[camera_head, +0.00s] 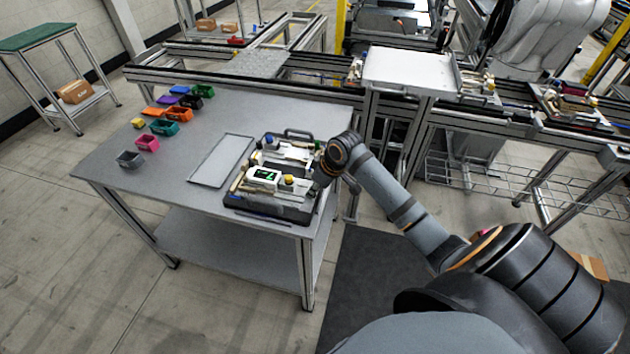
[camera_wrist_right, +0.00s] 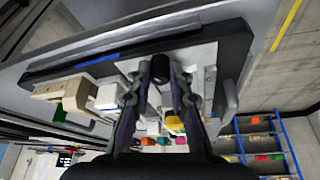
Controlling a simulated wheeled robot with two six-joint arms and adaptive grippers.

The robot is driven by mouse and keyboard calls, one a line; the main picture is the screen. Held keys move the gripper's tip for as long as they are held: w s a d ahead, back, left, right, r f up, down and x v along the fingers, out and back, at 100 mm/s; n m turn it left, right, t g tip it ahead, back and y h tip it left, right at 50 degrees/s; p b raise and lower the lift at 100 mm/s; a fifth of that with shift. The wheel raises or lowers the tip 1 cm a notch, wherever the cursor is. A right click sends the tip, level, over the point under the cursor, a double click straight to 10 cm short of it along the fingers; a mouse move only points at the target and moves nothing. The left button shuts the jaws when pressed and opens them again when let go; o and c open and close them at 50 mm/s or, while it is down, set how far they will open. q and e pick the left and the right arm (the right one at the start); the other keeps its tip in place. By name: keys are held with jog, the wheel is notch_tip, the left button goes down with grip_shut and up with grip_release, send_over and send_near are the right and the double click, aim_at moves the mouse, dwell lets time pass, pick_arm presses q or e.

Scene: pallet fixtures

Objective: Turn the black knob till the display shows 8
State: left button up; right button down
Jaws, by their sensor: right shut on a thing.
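The pallet fixture (camera_head: 262,207) lies near the right edge of the grey table. Its white display box (camera_head: 263,175) shows a small lit green figure that is too small to read surely. My right gripper (camera_head: 316,179) reaches the fixture from the right. In the right wrist view the fingers of this gripper (camera_wrist_right: 160,73) are shut on the black knob (camera_wrist_right: 160,68), one on each side. In the head view the knob is hidden by the gripper. My left gripper is in neither view.
A yellow button (camera_wrist_right: 175,123) sits close to the right gripper's fingers. A flat grey tray (camera_head: 221,160) lies left of the fixture. Several coloured bins (camera_head: 165,127) stand at the table's far left. A conveyor frame (camera_head: 230,79) runs behind. The table's front left is bare.

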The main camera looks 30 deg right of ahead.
jog(key=shift+m+h+p, duration=0.3)
jog(key=shift+m+p, duration=0.6)
jog(key=shift+p, duration=0.05)
jog(key=c, duration=1.2)
grip_release()
jog(key=shift+r, duration=0.1)
jog(key=a+v, duration=0.1)
jog(key=v, duration=1)
jog(key=shift+s+d+r, duration=0.3)
jog(key=shift+d, duration=0.1)
